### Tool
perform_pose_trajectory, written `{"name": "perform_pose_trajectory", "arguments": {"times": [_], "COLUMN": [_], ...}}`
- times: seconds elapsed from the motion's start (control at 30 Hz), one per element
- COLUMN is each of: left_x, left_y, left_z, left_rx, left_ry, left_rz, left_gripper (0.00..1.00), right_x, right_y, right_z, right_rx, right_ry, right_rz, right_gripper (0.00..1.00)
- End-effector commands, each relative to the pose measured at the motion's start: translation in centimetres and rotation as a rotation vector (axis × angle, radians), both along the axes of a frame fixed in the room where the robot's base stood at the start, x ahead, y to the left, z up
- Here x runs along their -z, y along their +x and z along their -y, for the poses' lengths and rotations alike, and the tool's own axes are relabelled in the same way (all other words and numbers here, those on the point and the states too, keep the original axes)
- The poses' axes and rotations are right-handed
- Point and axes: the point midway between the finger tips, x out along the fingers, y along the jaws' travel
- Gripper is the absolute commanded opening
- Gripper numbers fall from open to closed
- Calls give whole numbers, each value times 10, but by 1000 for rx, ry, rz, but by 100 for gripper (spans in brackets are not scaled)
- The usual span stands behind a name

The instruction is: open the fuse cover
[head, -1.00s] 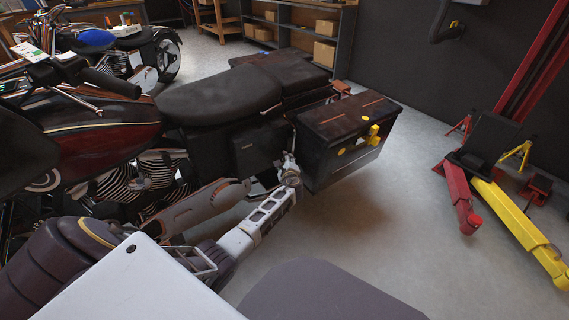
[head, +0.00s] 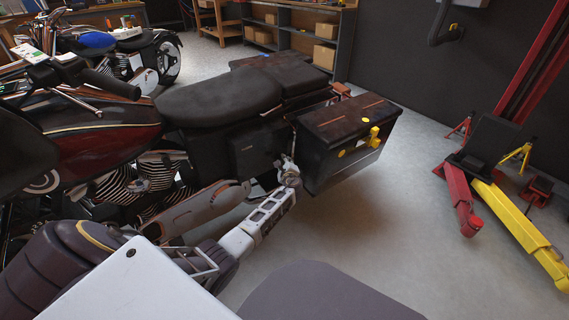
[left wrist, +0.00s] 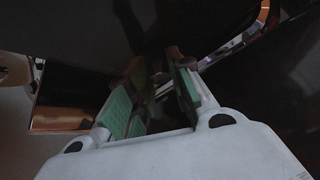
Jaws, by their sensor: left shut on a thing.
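The fuse cover (head: 256,148) looks to be the dark, squarish panel on the motorcycle's side, below the seat. It seems closed against the bike. My left gripper (head: 288,164) is at the panel's right edge, in front of the saddlebag. In the left wrist view, its green-padded fingers (left wrist: 157,88) reach up under a dark surface and are shut on what appears to be the edge of the fuse cover. The exact contact is dark and partly hidden by the fingers. My right gripper is not in view.
A dark saddlebag (head: 345,150) with yellow latches hangs close to the right of my gripper. The seat (head: 222,97) is above, and a silver exhaust (head: 200,210) is below left. Red and yellow lift arms (head: 510,215) stand at right. The floor between is clear.

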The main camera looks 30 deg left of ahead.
Motion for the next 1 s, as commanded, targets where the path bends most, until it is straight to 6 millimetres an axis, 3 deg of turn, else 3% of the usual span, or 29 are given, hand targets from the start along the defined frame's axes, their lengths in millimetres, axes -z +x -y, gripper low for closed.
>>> {"name": "perform_pose_trajectory", "arguments": {"times": [0.67, 0.87, 1.0], "left_x": [1, 2, 4], "left_y": [-13, -25, -35], "left_z": [15, 27, 37], "left_rx": [85, 166, 234], "left_ry": [4, 7, 11], "left_rz": [-11, -20, -27], "left_gripper": [0, 0, 0], "right_x": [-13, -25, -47], "right_y": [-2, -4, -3], "right_z": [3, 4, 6], "right_rx": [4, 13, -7], "right_ry": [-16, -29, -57], "right_rz": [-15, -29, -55], "right_gripper": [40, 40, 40]}}
